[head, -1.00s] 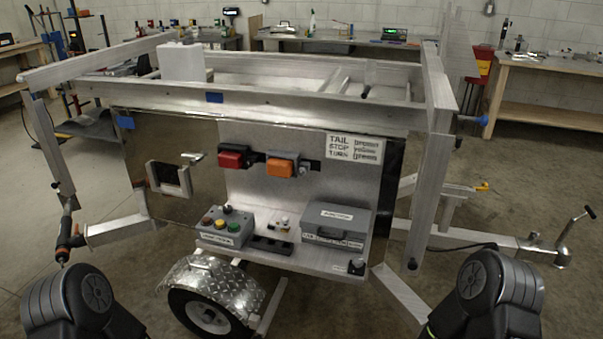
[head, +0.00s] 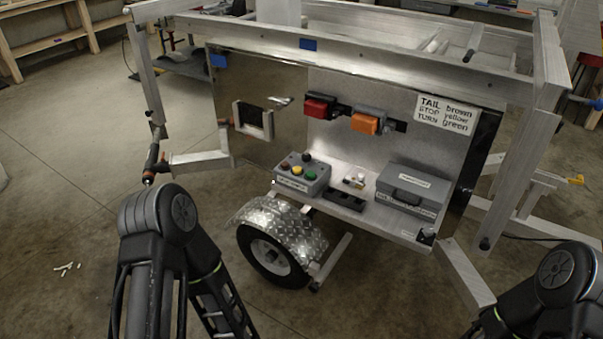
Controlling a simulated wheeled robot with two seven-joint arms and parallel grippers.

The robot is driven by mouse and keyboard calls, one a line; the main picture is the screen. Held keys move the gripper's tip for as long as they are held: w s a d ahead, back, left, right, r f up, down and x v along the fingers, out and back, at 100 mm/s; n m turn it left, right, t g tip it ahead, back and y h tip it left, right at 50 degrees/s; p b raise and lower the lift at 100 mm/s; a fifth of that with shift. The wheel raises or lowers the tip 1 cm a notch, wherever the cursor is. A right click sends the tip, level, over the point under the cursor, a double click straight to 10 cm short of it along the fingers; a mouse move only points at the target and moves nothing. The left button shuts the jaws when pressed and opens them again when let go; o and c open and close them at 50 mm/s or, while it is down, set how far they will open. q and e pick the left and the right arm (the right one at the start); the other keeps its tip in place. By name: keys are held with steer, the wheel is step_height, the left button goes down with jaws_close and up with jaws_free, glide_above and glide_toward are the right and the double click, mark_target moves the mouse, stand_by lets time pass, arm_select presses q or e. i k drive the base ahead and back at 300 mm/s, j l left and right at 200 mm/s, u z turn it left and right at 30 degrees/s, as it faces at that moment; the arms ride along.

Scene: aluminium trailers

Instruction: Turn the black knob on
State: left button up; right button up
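A grey control box (head: 302,176) stands on the left of the trailer's metal shelf. It carries red, yellow and green buttons and a small black knob (head: 306,157) at its back. A second small black knob-like part (head: 427,234) sits at the shelf's front right corner. Both are too small to read which way they point. My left arm shows at the lower left and my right arm at the lower right, both apart from the shelf. Neither gripper shows.
A grey case (head: 411,188) and a black strip (head: 345,200) share the shelf (head: 375,217). Red (head: 318,106) and orange (head: 365,124) lamps are on the panel above. A wheel with fender (head: 280,220) is below. Aluminium posts (head: 522,160) flank the shelf.

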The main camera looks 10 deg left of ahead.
mark_target(307, 157)
steer(key=i+j, duration=0.2)
steer(key=j, duration=0.2)
steer(key=i+j, duration=0.2)
steer(key=j, duration=0.2)
steer(key=i+j, duration=0.15)
steer(key=j, duration=0.25)
steer(key=i+j+z, duration=0.15)
steer(key=j, duration=0.25)
steer(key=z, duration=1.15)
